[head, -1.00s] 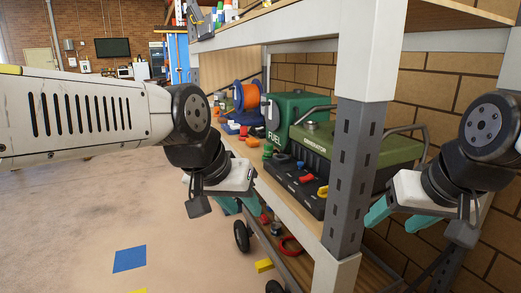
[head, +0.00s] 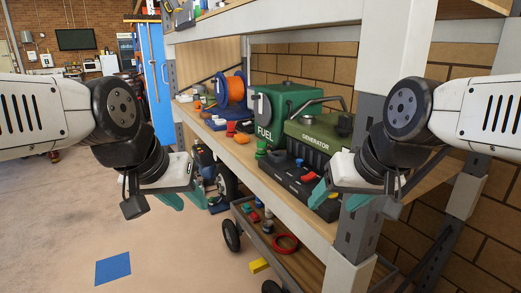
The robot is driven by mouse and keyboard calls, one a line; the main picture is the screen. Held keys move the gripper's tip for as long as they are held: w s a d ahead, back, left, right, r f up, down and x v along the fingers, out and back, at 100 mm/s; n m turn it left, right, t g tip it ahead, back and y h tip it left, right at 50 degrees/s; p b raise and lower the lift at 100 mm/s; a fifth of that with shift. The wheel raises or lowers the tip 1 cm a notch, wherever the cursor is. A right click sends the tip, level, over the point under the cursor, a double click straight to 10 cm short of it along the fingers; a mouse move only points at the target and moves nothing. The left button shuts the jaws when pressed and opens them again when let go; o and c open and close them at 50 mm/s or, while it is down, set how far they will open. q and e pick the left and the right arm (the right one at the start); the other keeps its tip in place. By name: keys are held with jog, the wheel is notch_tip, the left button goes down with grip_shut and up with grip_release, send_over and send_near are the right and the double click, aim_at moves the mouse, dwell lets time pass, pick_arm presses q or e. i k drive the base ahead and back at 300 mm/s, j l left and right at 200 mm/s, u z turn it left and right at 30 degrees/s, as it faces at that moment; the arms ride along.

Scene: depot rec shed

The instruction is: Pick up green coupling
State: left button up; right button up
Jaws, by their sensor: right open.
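A small green coupling (head: 262,148) stands on the middle shelf, near its front edge, just in front of the green fuel can (head: 287,112). My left gripper (head: 184,198) hangs in front of the shelf, left of the coupling and apart from it; its teal fingers are spread with nothing seen between them. My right gripper (head: 338,198) is open and empty by the shelf's front upright, right of the coupling and lower in the picture. Its fingers overlap the view of the upright and the dark tray's end.
The generator (head: 318,135) and a black tray (head: 291,174) with red and orange parts stand right of the coupling. An orange cable reel (head: 233,89) is further left. The grey upright (head: 356,225) blocks the right side. A cart (head: 300,262) with small parts stands below.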

aim_at(262, 148)
jog(key=i+j, duration=0.1)
jog(key=j, duration=0.25)
jog(key=i+j, duration=0.1)
jog(key=j, duration=0.25)
jog(key=i+j+z, duration=0.1)
jog(key=j, duration=0.25)
jog(key=i+j, duration=0.15)
jog(key=j, duration=0.2)
jog(key=i+j, duration=0.1)
jog(key=i, duration=0.25)
jog(key=i+j+z, duration=0.1)
jog(key=i, duration=0.3)
jog(key=i+l, duration=0.25)
jog(key=i+z, duration=0.05)
